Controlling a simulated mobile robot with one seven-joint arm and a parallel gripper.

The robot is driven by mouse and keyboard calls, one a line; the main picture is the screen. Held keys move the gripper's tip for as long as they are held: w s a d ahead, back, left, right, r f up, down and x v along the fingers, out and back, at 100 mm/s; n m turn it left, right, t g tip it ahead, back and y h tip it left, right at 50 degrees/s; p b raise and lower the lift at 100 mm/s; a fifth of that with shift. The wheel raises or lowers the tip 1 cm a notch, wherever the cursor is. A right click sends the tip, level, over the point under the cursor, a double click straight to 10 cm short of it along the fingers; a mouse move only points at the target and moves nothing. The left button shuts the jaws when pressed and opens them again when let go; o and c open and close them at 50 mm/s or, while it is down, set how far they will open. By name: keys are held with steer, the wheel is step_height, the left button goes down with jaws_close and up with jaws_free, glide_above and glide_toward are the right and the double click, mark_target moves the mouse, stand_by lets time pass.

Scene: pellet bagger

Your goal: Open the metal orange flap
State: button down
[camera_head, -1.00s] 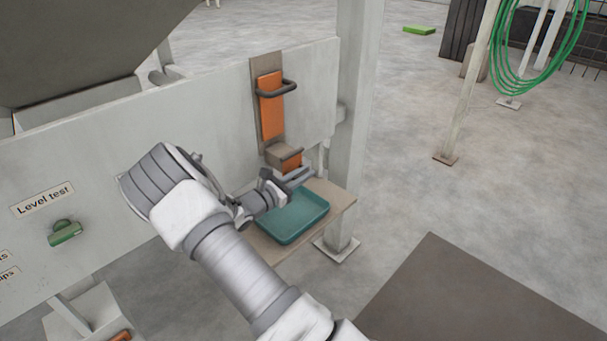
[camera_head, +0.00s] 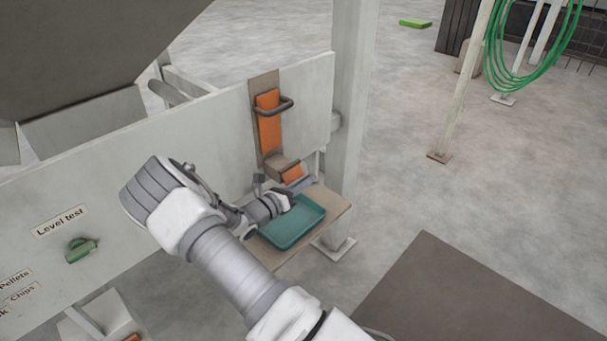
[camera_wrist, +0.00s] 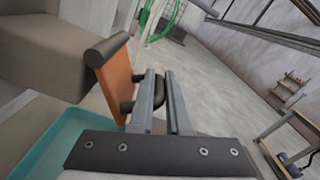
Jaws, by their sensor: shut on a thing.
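The small orange metal flap (camera_head: 292,174) hangs at the mouth of a grey-brown chute box (camera_head: 279,163) low on the white panel. In the wrist view the flap (camera_wrist: 118,80) has a dark rounded bar along its upper edge and a dark looped handle (camera_wrist: 158,92) on its face. My gripper (camera_wrist: 160,75) is shut on this handle, one finger on each side of it. The flap tilts outward from the chute box (camera_wrist: 45,58). In the head view my gripper (camera_head: 300,186) is just beside the flap, over the tray, and its grip is too small to make out.
A teal tray (camera_head: 292,222) sits on a shelf (camera_head: 336,204) directly below. Above is a taller orange plate (camera_head: 269,130) with a dark handle (camera_head: 273,108). A white post (camera_head: 350,130) stands right of the panel. A green handle (camera_head: 81,250) is at left.

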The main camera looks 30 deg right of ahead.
steer(key=r+n+p, duration=0.2)
steer(key=n, duration=0.1)
steer(key=shift+s+p, duration=0.2)
steer(key=shift+p, duration=0.15)
steer(key=r+n+p, duration=0.2)
steer(key=n+p, duration=0.1)
steer(key=shift+n, duration=0.3)
steer(key=shift+w+r+n+p, duration=0.2)
steer(key=shift+r+n+p, duration=0.35)
steer(key=shift+n+p, duration=0.55)
steer(key=shift+w+a+r+n+p, duration=0.1)
steer(key=shift+w+r+n+p, duration=0.2)
steer(key=shift+n, duration=0.4)
steer(key=shift+w+a+r+n+p, duration=0.1)
steer(key=shift+r+n+p, duration=0.2)
steer(key=shift+n, duration=0.4)
steer(key=shift+f, duration=0.1)
steer(key=c, duration=1.2)
jaws_free()
steer(key=shift+o, duration=0.2)
